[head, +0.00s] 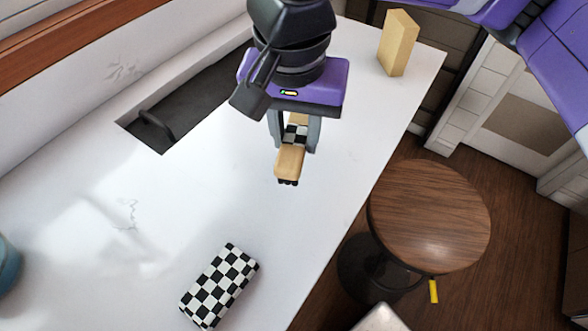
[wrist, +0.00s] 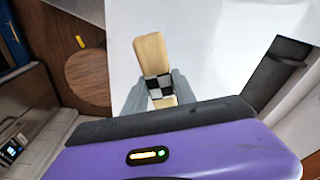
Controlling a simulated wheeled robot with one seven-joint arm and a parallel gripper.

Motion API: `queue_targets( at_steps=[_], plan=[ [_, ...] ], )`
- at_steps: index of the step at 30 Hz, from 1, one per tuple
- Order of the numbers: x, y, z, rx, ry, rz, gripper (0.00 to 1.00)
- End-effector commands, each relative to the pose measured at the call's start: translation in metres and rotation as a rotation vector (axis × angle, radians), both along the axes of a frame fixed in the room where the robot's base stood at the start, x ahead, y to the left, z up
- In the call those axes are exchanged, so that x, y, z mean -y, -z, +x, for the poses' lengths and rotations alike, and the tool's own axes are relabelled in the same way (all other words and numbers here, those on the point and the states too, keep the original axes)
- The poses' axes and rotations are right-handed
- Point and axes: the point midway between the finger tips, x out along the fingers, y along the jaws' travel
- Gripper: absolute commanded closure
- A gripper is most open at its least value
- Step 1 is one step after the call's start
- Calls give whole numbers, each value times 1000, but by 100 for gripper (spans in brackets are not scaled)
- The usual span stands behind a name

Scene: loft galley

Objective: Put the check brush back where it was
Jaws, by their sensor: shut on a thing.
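The check brush (head: 289,161) is a pale wooden block with a black-and-white checked band and dark bristles at its lower end. My gripper (head: 296,146) is shut on it around the checked band, over the white counter. Whether the brush touches the counter I cannot tell. In the wrist view the brush (wrist: 150,55) sticks out beyond the fingers of my gripper (wrist: 158,90), with its checked band between them. The fingers and palm hide part of the brush.
A checked block (head: 219,286) lies on the white counter (head: 150,235) at the front. A pale wooden block (head: 398,43) stands at the far right end. A dark sink (head: 185,105) is sunk at the back left. A round wooden stool (head: 430,215) stands beside the counter's right edge.

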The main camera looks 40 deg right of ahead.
Motion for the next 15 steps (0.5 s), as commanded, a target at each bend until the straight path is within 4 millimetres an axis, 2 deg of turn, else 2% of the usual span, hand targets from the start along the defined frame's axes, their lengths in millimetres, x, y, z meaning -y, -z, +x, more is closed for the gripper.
queue_targets(
  at_steps=[3, 6, 15],
  plan=[
    [-1, 28, -1, -5, 0, 4, 100],
    [0, 47, -1, -3, 0, 3, 100],
    [0, 75, -1, -3, 0, 2, 100]
  ],
)
